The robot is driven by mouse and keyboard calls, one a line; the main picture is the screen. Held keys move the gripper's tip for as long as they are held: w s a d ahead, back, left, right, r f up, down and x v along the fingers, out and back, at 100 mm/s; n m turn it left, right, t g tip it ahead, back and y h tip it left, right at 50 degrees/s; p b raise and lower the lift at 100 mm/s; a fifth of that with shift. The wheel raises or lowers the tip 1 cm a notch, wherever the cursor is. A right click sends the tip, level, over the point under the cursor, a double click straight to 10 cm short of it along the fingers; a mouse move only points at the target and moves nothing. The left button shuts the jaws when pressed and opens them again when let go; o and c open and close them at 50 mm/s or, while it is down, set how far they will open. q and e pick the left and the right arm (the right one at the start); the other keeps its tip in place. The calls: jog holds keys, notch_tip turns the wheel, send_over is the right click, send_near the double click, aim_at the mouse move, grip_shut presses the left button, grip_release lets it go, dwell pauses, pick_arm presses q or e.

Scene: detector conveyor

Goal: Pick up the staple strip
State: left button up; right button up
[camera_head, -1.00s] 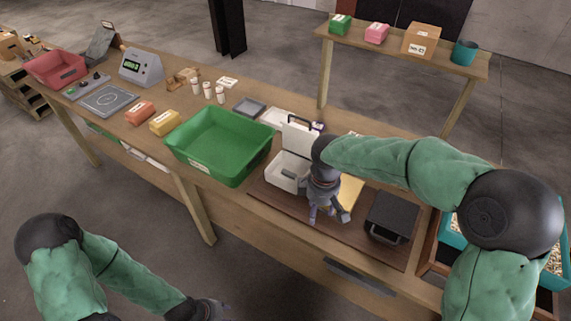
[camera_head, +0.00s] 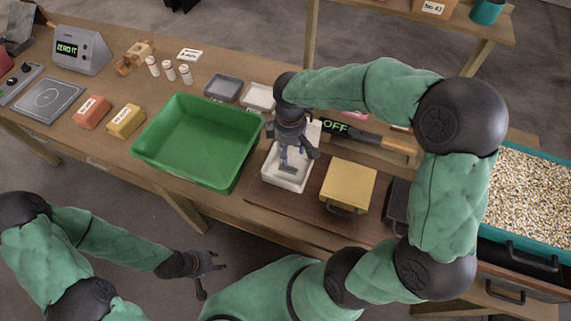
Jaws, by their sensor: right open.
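A small grey piece, likely the staple strip (camera_head: 288,170), lies in the open white box (camera_head: 286,183); my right gripper partly covers it. The box stands on the brown board, right of the green bin. My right gripper (camera_head: 293,158) points down over the box with its fingers apart, low over the grey piece. Contact cannot be made out. My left gripper (camera_head: 211,279) is open and empty, off the front edge of the table.
The green bin (camera_head: 160,161) stands close left of the box. A yellow block-like case (camera_head: 348,184) and a dark case (camera_head: 397,200) stand to its right. Grey (camera_head: 223,86) and white trays (camera_head: 258,96) lie behind. A container of pellets (camera_head: 540,190) is at far right.

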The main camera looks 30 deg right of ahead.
jog(key=b, duration=0.1)
send_over(289, 167)
notch_tip(289, 167, down, 4)
jog(key=shift+f, duration=0.1)
notch_tip(289, 167, down, 5)
jog(key=shift+r+b, duration=0.1)
jog(key=shift+b, duration=0.85)
jog(key=shift+c, duration=0.3)
jog(key=c, duration=1)
